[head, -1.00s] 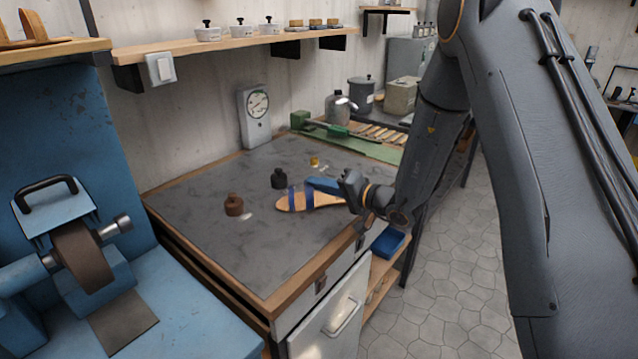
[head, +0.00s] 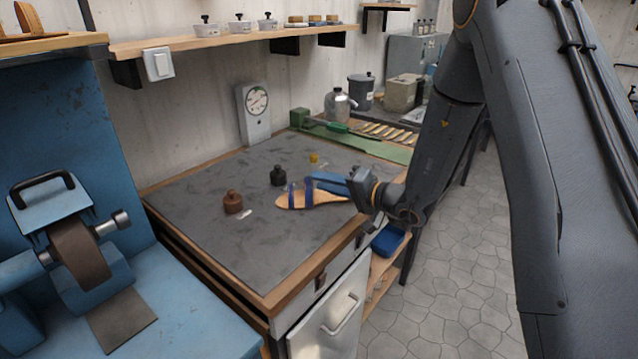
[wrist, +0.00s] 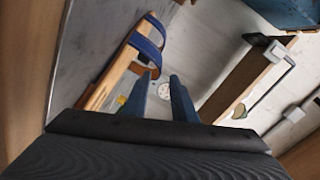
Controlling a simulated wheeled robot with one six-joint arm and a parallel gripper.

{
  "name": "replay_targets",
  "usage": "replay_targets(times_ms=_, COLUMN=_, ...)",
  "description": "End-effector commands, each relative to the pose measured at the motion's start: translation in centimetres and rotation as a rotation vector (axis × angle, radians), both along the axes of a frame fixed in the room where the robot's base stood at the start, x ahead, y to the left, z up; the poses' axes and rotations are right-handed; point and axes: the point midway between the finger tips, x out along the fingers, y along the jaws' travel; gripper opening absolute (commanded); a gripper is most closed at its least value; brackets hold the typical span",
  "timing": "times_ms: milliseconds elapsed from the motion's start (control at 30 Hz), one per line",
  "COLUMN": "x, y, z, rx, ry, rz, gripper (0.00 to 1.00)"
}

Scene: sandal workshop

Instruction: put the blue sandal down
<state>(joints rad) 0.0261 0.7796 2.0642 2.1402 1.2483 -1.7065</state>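The blue sandal (head: 325,197) has a tan sole and blue straps. It appears to lie flat on the grey top of the workbench (head: 215,255), near its right edge. My gripper (head: 318,180), with blue fingers, is just behind and to the right of the sandal. In the wrist view the sandal (wrist: 112,72) is left of my gripper (wrist: 161,76), with a strap close to the left fingertip. The fingers are apart with nothing between them. Whether the left finger still touches the strap is unclear.
A brown weight (head: 233,204), a black weight (head: 278,176) and a small yellow one (head: 314,158) stand on the bench. A dial gauge (head: 254,112) stands at the wall. A blue grinding machine (head: 80,250) is at the left. The bench's front left is clear.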

Motion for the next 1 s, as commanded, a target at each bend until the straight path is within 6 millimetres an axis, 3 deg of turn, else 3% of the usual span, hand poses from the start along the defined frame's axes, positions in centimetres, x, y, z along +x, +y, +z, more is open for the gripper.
replay_targets(times_ms=300, x=-3.9, y=-5.3, z=0.8, rx=0.000, ry=-0.001, rz=-0.004, gripper=0.24)
replay_targets(times_ms=533, x=-5.5, y=-7.3, z=1.3, rx=0.000, ry=0.000, rz=-0.001, gripper=0.24)
replay_targets(times_ms=733, x=-6.1, y=-7.4, z=1.4, rx=-0.001, ry=0.007, rz=0.009, gripper=0.24)
replay_targets(times_ms=833, x=-7.6, y=-6.3, z=1.2, rx=-0.012, ry=0.060, rz=0.062, gripper=0.24)
replay_targets(times_ms=933, x=-11.2, y=-4.4, z=0.4, rx=-0.051, ry=0.180, rz=0.171, gripper=0.24)
replay_targets(times_ms=1000, x=-14.7, y=-3.3, z=-0.4, rx=-0.109, ry=0.292, rz=0.261, gripper=0.24)
